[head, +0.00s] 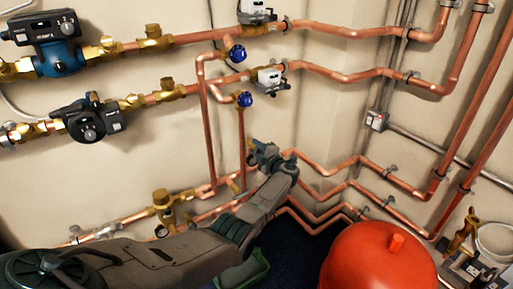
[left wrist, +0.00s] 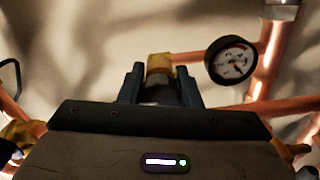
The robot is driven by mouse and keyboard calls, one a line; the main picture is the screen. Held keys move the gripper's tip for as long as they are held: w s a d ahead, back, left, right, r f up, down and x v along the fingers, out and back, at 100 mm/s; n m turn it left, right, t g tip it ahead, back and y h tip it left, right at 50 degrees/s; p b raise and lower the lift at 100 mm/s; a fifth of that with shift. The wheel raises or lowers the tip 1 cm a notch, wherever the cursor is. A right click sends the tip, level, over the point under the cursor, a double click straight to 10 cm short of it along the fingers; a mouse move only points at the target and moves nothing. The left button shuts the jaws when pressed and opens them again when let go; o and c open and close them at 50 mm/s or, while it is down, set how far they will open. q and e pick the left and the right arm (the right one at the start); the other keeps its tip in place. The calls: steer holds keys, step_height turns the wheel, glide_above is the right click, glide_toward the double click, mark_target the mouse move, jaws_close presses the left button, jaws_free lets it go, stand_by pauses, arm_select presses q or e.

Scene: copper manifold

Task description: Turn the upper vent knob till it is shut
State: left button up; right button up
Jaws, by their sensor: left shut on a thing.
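My left gripper (head: 262,154) reaches in to the pipes at the wall, near the inner corner. In the left wrist view its two dark fingers (left wrist: 160,88) are shut on a brass-coloured piece (left wrist: 159,64), whose top shows between them. In the head view the gripper hides this piece, and I cannot tell whether it is the upper vent knob. Two blue knobs show higher on the copper pipes, an upper one (head: 237,53) and a lower one (head: 245,99), both apart from the gripper. My right gripper is not in view.
A round gauge (left wrist: 231,60) sits just right of the fingers in the left wrist view. Two pumps (head: 55,42) (head: 90,118) are on the left wall. Copper pipes run around the corner. A red tank (head: 377,262) stands at the lower right.

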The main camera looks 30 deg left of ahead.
arm_select(q)
steer(key=shift+f, duration=0.1)
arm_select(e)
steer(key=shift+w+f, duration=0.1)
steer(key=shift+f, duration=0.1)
arm_select(q)
steer(key=o, duration=1)
steer(key=shift+c, duration=0.2)
steer(key=shift+d, duration=0.2)
steer(key=p+v, duration=0.1)
steer(key=v, duration=0.9)
steer(key=shift+d, duration=0.25)
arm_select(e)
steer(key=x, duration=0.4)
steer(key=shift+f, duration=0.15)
arm_select(q)
steer(key=shift+s, duration=0.1)
